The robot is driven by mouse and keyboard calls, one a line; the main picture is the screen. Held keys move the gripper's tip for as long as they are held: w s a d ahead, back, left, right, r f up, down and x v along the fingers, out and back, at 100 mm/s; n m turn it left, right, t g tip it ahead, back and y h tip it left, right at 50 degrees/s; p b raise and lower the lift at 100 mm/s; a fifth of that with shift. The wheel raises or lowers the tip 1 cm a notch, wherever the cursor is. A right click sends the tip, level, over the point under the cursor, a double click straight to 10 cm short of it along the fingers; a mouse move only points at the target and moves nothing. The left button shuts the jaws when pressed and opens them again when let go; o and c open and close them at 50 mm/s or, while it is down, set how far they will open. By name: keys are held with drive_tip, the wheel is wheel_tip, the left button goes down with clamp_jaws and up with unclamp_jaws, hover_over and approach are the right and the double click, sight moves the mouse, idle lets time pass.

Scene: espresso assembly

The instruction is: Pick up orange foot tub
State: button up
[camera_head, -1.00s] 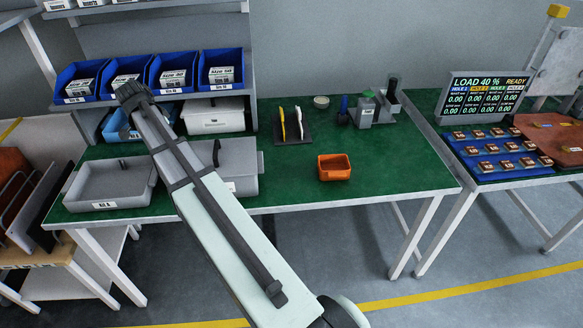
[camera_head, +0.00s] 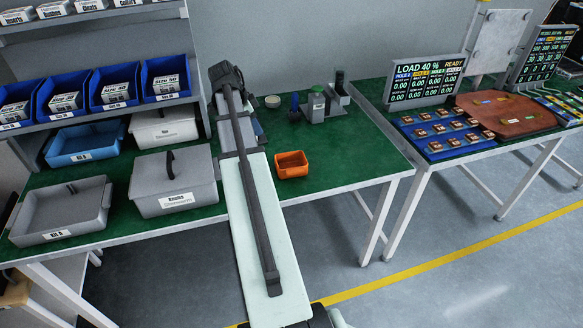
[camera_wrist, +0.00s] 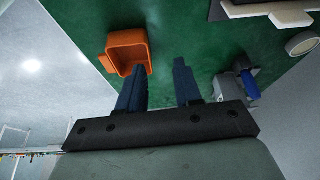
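The orange foot tub (camera_head: 291,165) is a small open-topped bin on the green table (camera_head: 330,160), right of my arm in the head view. In the wrist view the orange tub (camera_wrist: 128,50) lies at upper left, beyond and beside the left finger. My gripper (camera_wrist: 160,80) shows two dark blue fingers spread apart with nothing between them, so it is open and empty. The tub is apart from the fingers. In the head view the fingers are hidden behind my arm.
A grey lidded box (camera_head: 173,182) and an open grey tray labelled Kit A (camera_head: 62,212) stand left of my arm. Blue bins (camera_head: 115,88) sit on a shelf behind. A grey fixture (camera_head: 315,103) stands at the back. The table right of the tub is clear.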

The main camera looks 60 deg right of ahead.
sight(288, 153)
drive_tip(key=s+d+m, duration=0.1)
drive_tip(key=s+d, duration=0.1)
drive_tip(key=s, duration=0.3)
drive_tip(key=shift+s+x, duration=0.15)
drive_tip(key=shift+x, duration=2.15)
drive_tip(key=shift+s+x, duration=0.15)
drive_tip(key=shift+x, duration=2.15)
drive_tip(key=shift+s+x, duration=0.15)
drive_tip(key=shift+x, duration=2.15)
drive_tip(key=shift+a+r, duration=0.1)
drive_tip(key=shift+a, duration=0.05)
clamp_jaws()
